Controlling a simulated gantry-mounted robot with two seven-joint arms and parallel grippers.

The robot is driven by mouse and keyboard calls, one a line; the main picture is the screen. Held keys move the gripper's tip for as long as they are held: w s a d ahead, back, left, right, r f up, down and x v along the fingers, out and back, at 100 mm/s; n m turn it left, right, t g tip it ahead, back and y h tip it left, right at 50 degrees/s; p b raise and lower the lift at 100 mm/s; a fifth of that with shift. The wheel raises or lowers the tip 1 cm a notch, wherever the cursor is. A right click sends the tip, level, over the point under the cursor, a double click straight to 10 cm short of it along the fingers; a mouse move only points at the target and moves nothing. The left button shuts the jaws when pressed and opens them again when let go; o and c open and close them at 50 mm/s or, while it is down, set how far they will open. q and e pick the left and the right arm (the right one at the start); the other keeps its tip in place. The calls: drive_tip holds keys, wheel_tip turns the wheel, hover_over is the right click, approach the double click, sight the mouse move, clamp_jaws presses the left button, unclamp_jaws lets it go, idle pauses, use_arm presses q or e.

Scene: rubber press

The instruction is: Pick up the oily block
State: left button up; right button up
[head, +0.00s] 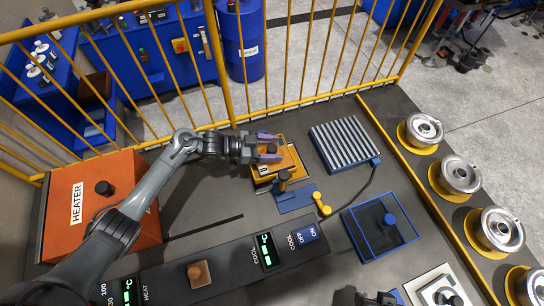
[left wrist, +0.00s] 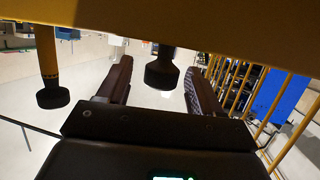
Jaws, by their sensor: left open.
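My left gripper (head: 267,148) is open over the orange-yellow press plate (head: 291,162). Its two fingers stand on either side of a dark knob (head: 271,148) on that plate, with no visible grip on it. In the left wrist view, the knob (left wrist: 162,70) shows between the spread fingers (left wrist: 160,85), with gaps on both sides. The yellow plate (left wrist: 200,35) fills the top there. I cannot pick out with certainty which thing is the oily block. Dark parts at the bottom edge of the head view seem to be my right gripper (head: 375,298); its jaws are unclear.
A black-knobbed lever (head: 284,178) stands just in front of the press. An orange heater (head: 128,178) is at left, a ribbed grey cooling plate (head: 342,143) at right, and an open blue tray (head: 352,232) nearer. A yellow railing (head: 290,103) runs behind. A control panel (head: 225,272) lies in front.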

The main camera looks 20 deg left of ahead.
use_arm(q)
clamp_jaws()
idle(0.4)
idle(1.0)
drive_tip(key=shift+r, duration=0.15)
